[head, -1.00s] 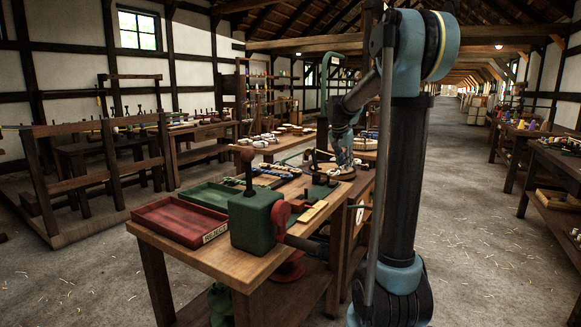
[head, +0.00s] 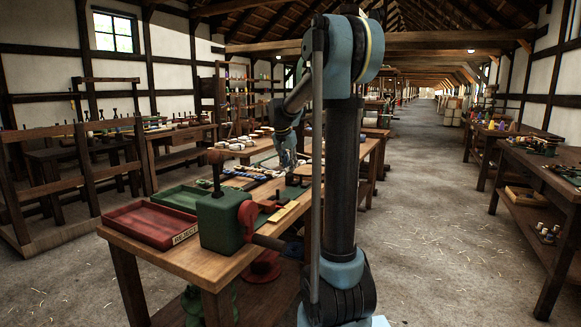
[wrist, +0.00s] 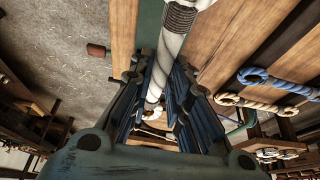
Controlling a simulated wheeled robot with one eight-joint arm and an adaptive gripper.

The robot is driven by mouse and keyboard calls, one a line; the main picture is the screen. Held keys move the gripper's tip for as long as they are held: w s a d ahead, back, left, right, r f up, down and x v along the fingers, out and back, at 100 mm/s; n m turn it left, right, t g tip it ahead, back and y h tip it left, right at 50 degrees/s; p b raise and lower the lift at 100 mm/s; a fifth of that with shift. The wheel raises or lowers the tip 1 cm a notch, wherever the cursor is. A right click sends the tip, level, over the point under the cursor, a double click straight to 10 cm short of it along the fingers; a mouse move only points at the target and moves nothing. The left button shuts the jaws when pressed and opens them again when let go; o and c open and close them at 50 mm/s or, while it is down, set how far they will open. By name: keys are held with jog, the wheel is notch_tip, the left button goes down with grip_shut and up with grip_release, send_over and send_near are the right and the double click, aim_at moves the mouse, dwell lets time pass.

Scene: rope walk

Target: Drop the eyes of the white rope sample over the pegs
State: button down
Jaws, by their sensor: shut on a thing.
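In the wrist view my gripper (wrist: 158,105) is shut on the white rope sample (wrist: 178,45). The white rope runs up between the fingers and has a dark whipping band near the top edge. Its lower end shows between the fingertips, and its eyes cannot be made out clearly. In the head view my gripper (head: 288,160) is above the far part of the near workbench (head: 160,250). The rope in it is too small to tell there. I cannot pick out the pegs for sure.
A red tray (head: 150,224), a green tray (head: 180,198) and a green vice (head: 222,222) stand on the workbench. A blue rope (wrist: 285,80) and a beige rope (wrist: 262,105), both with eyes, lie at right in the wrist view. Open floor (head: 430,230) lies to the right.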

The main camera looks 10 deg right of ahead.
jog(key=shift+f, duration=4)
jog(key=shift+f, duration=0.4)
jog(key=c, duration=1.4)
grip_release()
jog(key=shift+r, duration=0.1)
jog(key=shift+w+r, duration=0.1)
jog(key=shift+r, duration=3.3)
